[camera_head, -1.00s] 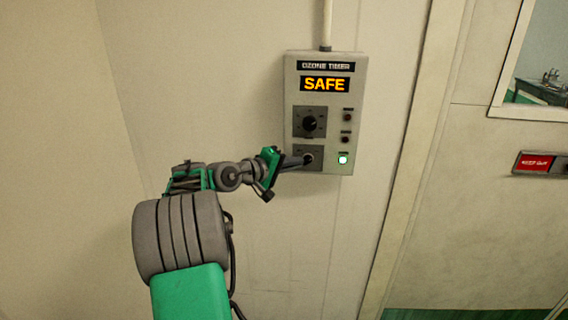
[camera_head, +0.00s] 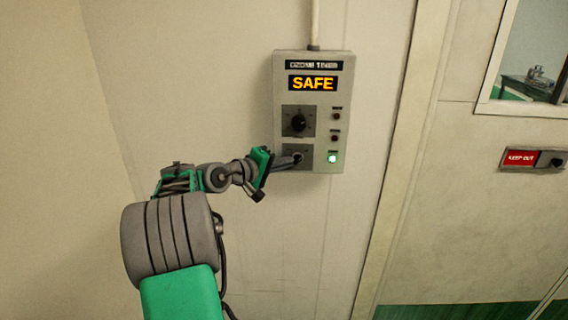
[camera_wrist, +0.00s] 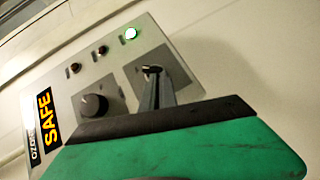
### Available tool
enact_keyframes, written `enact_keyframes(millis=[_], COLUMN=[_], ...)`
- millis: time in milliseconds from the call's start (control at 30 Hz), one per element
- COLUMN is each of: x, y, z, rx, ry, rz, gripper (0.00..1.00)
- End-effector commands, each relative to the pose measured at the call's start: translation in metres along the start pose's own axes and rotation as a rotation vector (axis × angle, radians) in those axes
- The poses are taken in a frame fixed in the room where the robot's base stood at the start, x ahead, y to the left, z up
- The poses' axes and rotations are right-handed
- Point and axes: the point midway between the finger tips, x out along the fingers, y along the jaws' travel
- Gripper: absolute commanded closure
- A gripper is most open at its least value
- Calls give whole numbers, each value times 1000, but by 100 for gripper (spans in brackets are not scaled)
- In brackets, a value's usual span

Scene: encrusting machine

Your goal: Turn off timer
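The ozone timer (camera_head: 343,70) is a grey box on the wall, with a lit orange "SAFE" display (camera_head: 312,83). It has a black round dial (camera_head: 298,123) in the middle and a lower switch (camera_wrist: 151,70) on a dark plate. A green lamp (camera_head: 332,157) glows at its lower right; it also glows in the wrist view (camera_wrist: 131,33). My gripper (camera_head: 297,158) is at the lower switch, its fingertips at or touching the knob. In the wrist view the fingers look close together (camera_wrist: 152,80); whether they grip the knob is unclear.
Two small unlit lamps (camera_head: 336,126) sit right of the dial. A conduit (camera_head: 315,22) runs up from the box. A door frame (camera_head: 398,160) stands to the right, then a red "KEEP OUT" sign (camera_head: 521,157) below a window (camera_head: 530,60).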

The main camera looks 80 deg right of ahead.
Motion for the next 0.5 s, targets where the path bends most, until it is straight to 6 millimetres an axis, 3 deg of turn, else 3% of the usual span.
enact_keyframes(millis=[267,367,500], x=[-11,-25,-56], y=[12,23,22], z=[-9,-21,-19], rx=[0,0,3], ry=[-1,2,5], rz=[3,2,2], gripper=[100,100,100])
